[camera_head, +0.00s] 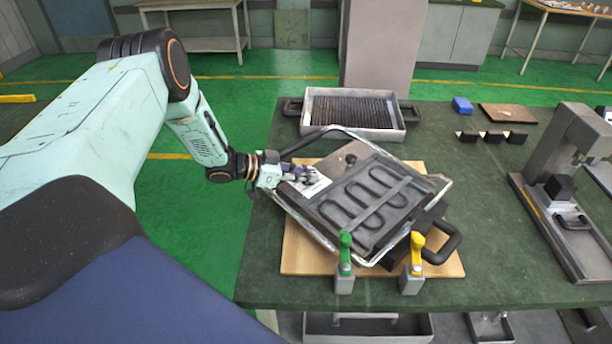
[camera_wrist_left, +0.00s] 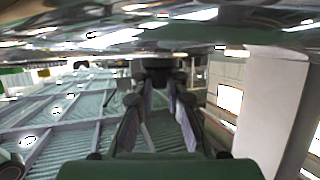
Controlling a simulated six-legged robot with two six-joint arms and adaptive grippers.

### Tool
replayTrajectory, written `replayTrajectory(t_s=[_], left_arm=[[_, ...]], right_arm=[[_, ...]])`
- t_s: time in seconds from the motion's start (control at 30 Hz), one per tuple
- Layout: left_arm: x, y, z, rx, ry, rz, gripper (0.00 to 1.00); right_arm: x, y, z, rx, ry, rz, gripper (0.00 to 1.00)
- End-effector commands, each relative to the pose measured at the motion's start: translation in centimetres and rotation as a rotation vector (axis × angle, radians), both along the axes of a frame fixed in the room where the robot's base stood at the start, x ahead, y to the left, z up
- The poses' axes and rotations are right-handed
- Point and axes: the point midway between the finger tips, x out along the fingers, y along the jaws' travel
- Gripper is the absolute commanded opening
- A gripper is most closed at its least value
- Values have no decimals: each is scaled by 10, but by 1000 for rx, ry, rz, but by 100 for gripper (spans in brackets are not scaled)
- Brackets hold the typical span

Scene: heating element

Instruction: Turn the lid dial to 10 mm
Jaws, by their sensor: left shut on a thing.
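The lid (camera_head: 352,222) is a dark plate with a looped heating element and a metal tube frame, lying askew on a wooden board (camera_head: 296,255). A white label plate (camera_head: 318,186) is on its left corner. My left gripper (camera_head: 306,176) reaches in from the left over this label and is shut on a small part there, apparently the lid dial. The fingers hide most of it, and its setting cannot be read. In the left wrist view, the fingers (camera_wrist_left: 158,88) close on a dark part (camera_wrist_left: 158,64). My right gripper is not in view.
A ribbed tray (camera_head: 310,108) sits behind the lid. A grey press stand (camera_head: 560,150) is at the right. The green table top (camera_head: 490,220) is clear between.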

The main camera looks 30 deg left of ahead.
Motion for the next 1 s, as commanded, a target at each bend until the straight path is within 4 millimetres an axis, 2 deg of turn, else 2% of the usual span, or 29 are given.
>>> replayTrajectory(t_s=[0.3,0.77,0.8,1.0], left_arm=[[3,2,3,1,-9,-73,0],[3,1,4,-1,-10,-81,0],[3,1,4,-1,-10,-81,16],[2,1,2,0,-6,-82,33]], right_arm=[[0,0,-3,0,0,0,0],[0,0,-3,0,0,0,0],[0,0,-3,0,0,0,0],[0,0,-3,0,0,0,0]])
